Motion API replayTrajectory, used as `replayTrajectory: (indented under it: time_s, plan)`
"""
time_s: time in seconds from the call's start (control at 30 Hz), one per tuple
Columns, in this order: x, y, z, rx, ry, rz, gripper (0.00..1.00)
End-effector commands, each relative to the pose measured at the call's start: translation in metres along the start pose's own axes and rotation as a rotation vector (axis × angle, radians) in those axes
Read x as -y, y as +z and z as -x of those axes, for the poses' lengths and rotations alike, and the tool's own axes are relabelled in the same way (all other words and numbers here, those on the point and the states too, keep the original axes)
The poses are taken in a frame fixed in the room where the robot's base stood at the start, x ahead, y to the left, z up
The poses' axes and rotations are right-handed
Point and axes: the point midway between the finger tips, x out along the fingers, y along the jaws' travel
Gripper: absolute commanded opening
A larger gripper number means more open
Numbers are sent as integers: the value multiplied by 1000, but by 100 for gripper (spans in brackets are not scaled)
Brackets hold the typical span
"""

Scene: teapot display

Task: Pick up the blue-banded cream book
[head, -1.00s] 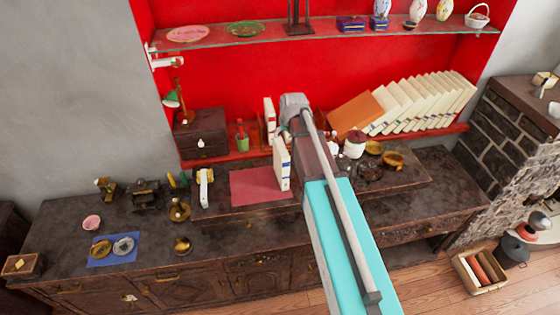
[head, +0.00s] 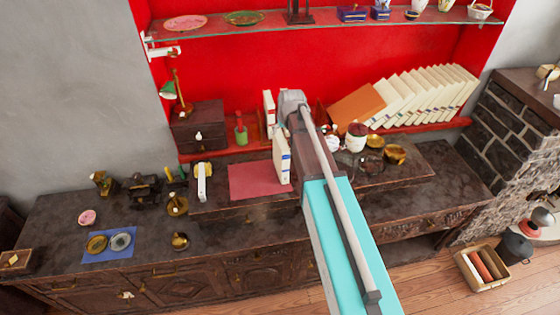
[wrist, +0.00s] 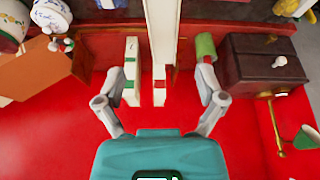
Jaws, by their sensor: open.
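A cream book (head: 282,158) with a blue mark on its spine stands upright on the raised part of the dark cabinet, beside the red mat (head: 256,181). A tall cream book (wrist: 163,28), likely the same one, shows close up at the top of the wrist view; no band shows on it there. My gripper (wrist: 161,72) is open, its fingers spread wide. Two cream books with red and green marks, one left (wrist: 132,70) and one right (wrist: 158,85), stand between the fingers in that picture, without visible contact. In the head view my arm hides the fingers.
A dark box (head: 198,126) and a green cup (head: 241,130) stand left of the books. The cup (wrist: 205,46) shows close to the right finger. Leaning cream books (head: 425,98) and an orange one (head: 356,106) fill the right. A glass shelf (head: 330,32) hangs above.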

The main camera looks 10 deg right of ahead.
Motion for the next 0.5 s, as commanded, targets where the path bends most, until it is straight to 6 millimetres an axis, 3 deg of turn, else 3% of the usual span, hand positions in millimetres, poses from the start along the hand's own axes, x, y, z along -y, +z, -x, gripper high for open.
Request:
replayTrajectory:
  time_s: [0.5]
  plan:
    - [1, 0, -43, 0, 0, 1, 89]
